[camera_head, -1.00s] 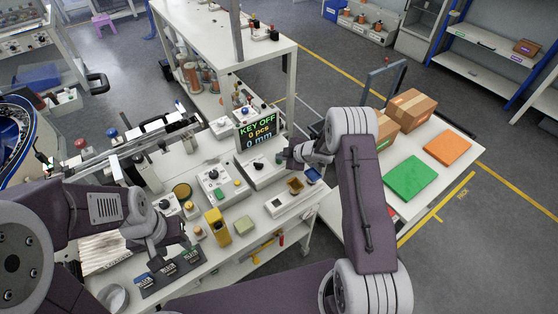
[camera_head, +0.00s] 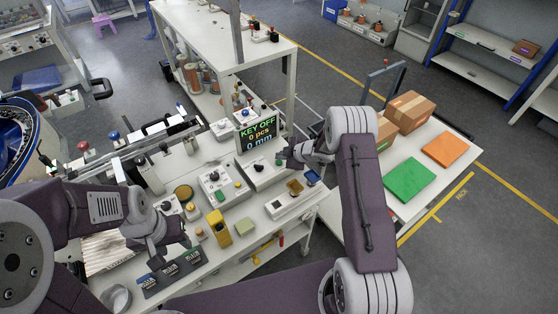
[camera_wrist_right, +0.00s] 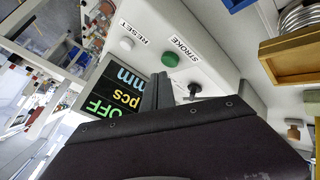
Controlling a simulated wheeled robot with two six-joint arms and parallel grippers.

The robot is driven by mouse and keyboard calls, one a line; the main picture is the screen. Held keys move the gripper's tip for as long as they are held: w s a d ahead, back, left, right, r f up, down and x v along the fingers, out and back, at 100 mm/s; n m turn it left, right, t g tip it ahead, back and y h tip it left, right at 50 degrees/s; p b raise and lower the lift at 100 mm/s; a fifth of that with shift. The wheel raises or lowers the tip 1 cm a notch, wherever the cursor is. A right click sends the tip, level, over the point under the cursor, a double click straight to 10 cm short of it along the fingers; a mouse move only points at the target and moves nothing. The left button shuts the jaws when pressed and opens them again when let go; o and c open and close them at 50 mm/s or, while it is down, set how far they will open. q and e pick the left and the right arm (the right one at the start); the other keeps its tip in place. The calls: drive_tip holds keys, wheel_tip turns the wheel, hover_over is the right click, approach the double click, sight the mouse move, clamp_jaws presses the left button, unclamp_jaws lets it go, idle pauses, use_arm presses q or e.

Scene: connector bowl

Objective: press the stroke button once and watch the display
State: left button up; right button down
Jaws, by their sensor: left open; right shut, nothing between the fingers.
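The display (camera_head: 257,136) reads KEY OFF, 0 pcs and 0 mm; part of it also shows upside down in the right wrist view (camera_wrist_right: 112,92). The green button labelled STROKE (camera_wrist_right: 170,60) sits on a white box, with a white button labelled RESET (camera_wrist_right: 126,44) to its left and a black knob (camera_wrist_right: 195,90) to its lower right. My right gripper (camera_head: 287,158) is shut and empty at that box. Its tips (camera_wrist_right: 160,77) appear just below the green button in the wrist view; I cannot tell whether they touch it. My left gripper (camera_head: 172,245) is open over the table's front left.
A second control box (camera_head: 215,184) stands left of the display's box. A wooden tray (camera_wrist_right: 292,58) shows in the wrist view. Cardboard boxes (camera_head: 408,110) are on the side table at right.

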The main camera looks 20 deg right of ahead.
sight(281, 163)
wheel_tip(281, 163, up, 5)
drive_tip(key=p, duration=0.4)
drive_tip(key=shift+p, duration=0.4)
idle(0.4)
